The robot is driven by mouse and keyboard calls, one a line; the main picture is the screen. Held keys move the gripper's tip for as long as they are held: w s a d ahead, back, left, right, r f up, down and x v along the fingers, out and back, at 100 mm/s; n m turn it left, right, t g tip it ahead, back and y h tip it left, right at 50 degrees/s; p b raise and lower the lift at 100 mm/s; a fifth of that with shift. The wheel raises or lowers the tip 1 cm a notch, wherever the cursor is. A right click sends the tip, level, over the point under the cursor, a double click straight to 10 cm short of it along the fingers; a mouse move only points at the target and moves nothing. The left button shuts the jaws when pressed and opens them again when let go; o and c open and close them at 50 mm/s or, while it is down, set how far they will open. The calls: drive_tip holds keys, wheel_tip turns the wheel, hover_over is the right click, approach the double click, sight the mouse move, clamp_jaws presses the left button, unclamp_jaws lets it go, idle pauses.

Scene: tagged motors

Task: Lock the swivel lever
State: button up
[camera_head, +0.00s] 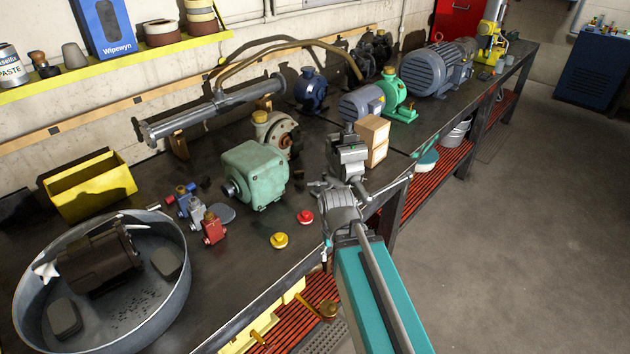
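A grey vise-like fitting (348,158) stands at the front edge of the dark workbench, beside two stacked wooden blocks. A thin bar with a rounded end (394,187) sticks out to its right. A short lever-like piece (318,185) shows at its left; I cannot tell which part is the swivel lever or whether it is locked. My teal arm reaches up from the bottom and meets grey parts just in front of the fitting. My gripper's fingers cannot be made out among these grey parts, so its opening and any contact with the lever are unclear.
Left of the fitting are a green gearbox (255,174), red (305,217) and yellow (279,240) knobs, and a round metal pan (176,317) holding a dark motor. Several motors and pumps line the bench behind. Open floor (505,230) lies to the right.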

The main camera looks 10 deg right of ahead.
drive_tip(key=shift+o, duration=1.1)
drive_tip(key=shift+w+d+r, duration=0.1)
drive_tip(key=shift+w, duration=0.15)
wheel_tip(320, 180, up, 15)
drive_tip(key=n+p, duration=0.7)
drive_tip(key=p, duration=0.8)
hover_over(317, 183)
drive_tip(key=shift+w+d+n, duration=0.1)
drive_tip(key=shift+n, duration=0.2)
wheel_tip(317, 183, down, 14)
drive_tip(key=b, duration=1.3)
drive_tip(key=shift+r, duration=0.15)
clamp_jaws()
